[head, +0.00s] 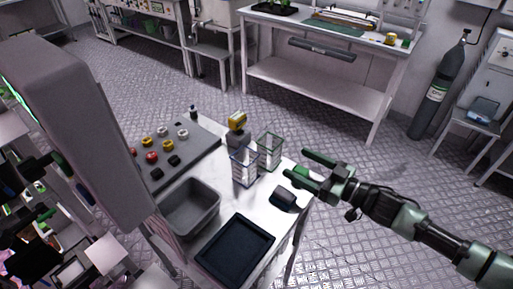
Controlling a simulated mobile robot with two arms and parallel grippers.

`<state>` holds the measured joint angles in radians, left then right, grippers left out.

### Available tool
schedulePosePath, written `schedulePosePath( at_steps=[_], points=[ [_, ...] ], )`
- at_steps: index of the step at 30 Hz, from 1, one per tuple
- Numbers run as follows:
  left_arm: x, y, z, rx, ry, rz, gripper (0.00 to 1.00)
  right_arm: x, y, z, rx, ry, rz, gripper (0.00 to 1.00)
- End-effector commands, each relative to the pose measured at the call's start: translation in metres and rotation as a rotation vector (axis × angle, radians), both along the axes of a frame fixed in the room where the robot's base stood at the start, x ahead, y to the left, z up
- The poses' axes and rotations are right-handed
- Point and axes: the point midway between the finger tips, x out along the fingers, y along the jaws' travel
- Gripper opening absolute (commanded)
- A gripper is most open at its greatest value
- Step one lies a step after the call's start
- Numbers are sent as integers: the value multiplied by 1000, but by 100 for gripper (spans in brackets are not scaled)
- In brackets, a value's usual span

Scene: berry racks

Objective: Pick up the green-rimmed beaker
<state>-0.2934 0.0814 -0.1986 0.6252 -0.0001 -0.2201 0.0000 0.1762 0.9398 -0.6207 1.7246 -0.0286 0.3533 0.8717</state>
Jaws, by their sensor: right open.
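The green-rimmed beaker (270,150) is a clear, square-sided vessel standing upright near the right edge of the white table. A similar blue-rimmed beaker (244,168) stands just to its left and slightly nearer. My right gripper (297,164) reaches in from the right with its fingers spread, pointing left toward the green-rimmed beaker. It is open, and its fingertips appear a short way right of the beaker, apart from it. A small pale and green item shows between the fingers; I cannot tell what it is. My left gripper is not clearly visible.
A dark rounded object (284,200) lies near the table's right edge. A yellow-topped device (237,128) stands behind the beakers. A grey bin (190,209), a black tray (236,249) and a dark board (196,157) with several coloured pieces fill the rest. Open floor lies to the right.

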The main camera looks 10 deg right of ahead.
Motion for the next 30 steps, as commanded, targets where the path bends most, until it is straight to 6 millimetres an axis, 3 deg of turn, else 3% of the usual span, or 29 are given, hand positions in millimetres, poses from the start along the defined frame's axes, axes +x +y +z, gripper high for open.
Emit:
schedulePosePath(
  at_steps=[5, 19, 28, 29, 30],
  points=[
    [-1, 2, 3, 2, 1, -1, 62, 7, 10, 6, 8, -4, 12, 76],
    [-14, -4, 19, -5, 20, -1, 62, 53, 50, 5, 6, -4, 11, 76],
    [-10, -3, 19, -3, 14, -1, 62, 57, 54, 2, 4, -1, 11, 76],
    [-10, -3, 19, -3, 14, -1, 62, 57, 54, 2, 4, -1, 11, 74],
    [-9, -3, 19, -3, 13, -1, 62, 57, 54, 3, 4, -1, 11, 62]
  ],
)
